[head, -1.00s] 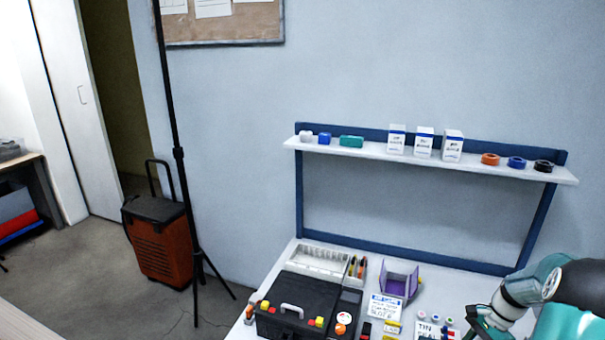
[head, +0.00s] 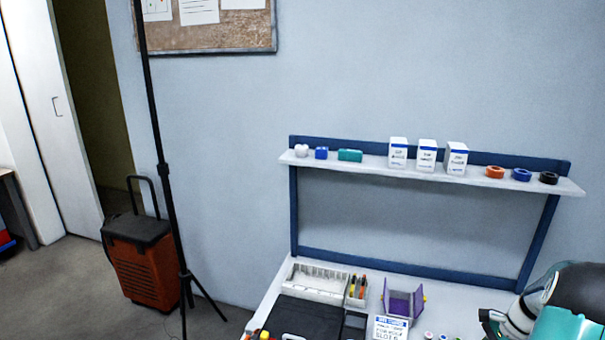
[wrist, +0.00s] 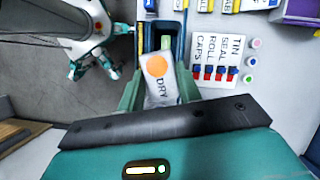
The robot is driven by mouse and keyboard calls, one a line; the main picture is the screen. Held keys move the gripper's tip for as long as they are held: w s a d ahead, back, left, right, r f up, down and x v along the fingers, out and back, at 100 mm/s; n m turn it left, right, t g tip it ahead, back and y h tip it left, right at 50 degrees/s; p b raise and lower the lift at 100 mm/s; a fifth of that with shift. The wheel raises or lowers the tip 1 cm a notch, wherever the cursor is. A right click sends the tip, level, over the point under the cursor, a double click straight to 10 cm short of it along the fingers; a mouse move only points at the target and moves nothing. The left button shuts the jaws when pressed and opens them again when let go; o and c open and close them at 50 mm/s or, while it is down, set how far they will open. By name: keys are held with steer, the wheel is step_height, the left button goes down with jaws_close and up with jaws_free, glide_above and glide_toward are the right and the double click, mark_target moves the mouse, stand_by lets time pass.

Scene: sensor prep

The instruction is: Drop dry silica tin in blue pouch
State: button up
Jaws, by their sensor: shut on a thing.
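The dry silica tin (wrist: 162,78) shows in the wrist view as a pale piece with an orange dot and the word DRY. My gripper (wrist: 160,88) is shut on it, with a green finger on each side. Just beyond the tin is an open, dark-blue-walled holder (wrist: 181,48), which may be the blue pouch. Something green lies inside it. The tin overlaps its near end in the picture; I cannot tell the height between them. In the head view my arm is at the lower right edge, and the tin cannot be made out.
A white card about tin, seal, roll and caps (wrist: 217,48) lies right of the holder, with small round caps (wrist: 254,44) beside it. The head view shows a black case (head: 305,318), a white tray (head: 318,283), a purple holder (head: 402,304) and a wall shelf (head: 370,165).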

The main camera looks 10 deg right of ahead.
steer(key=shift+w+a+f, duration=0.1)
steer(key=shift+f, duration=0.25)
steer(key=f, duration=0.5)
steer(key=shift+s, duration=0.2)
steer(key=o, duration=1)
steer(key=v, duration=1.3)
steer(key=shift+d+r, duration=0.25)
steer(key=shift+r, duration=0.05)
steer(key=shift+r, duration=0.1)
